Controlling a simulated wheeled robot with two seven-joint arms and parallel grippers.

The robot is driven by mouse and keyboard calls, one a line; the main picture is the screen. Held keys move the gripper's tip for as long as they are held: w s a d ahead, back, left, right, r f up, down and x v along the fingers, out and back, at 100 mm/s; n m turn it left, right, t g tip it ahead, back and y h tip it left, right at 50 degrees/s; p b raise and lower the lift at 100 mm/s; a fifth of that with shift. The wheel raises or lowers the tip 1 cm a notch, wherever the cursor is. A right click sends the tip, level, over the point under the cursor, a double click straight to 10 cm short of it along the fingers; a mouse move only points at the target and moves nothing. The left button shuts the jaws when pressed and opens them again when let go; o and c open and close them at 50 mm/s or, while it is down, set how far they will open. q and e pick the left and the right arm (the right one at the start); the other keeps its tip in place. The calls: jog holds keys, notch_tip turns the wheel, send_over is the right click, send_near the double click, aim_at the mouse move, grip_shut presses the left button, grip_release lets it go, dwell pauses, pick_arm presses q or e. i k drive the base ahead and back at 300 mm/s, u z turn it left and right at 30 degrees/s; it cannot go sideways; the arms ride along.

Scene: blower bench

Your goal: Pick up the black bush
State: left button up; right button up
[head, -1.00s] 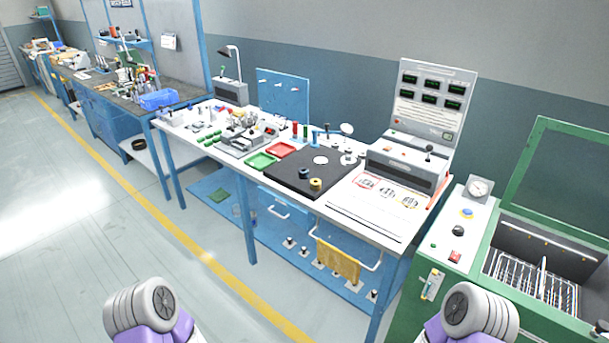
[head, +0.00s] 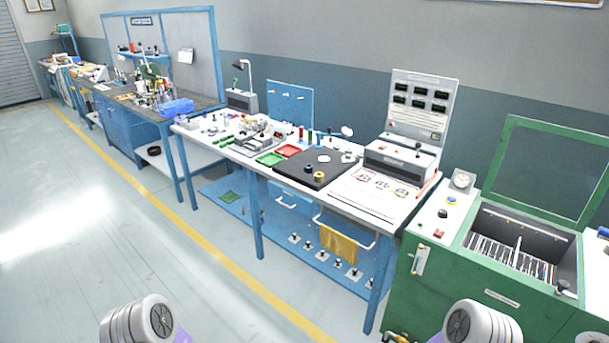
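The black bush (head: 308,168) is a small dark ring-shaped piece. It stands on the black mat (head: 297,178) on the blue-legged bench. A brass-coloured bush (head: 319,177) stands close beside it, to the right and nearer the front edge. Neither gripper is in view. Only parts of my two arms show at the bottom edge, well short of the bench.
Red (head: 288,151) and green (head: 270,159) trays lie left of the mat. A grey instrument unit (head: 400,162) stands to its right. A yellow cloth (head: 338,244) hangs from the front rail. A green cabinet (head: 480,290) stands at right. The floor in front is clear.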

aim_at(308, 167)
jog(key=u, duration=0.65)
jog(key=i, duration=2.25)
jog(key=z, duration=0.8)
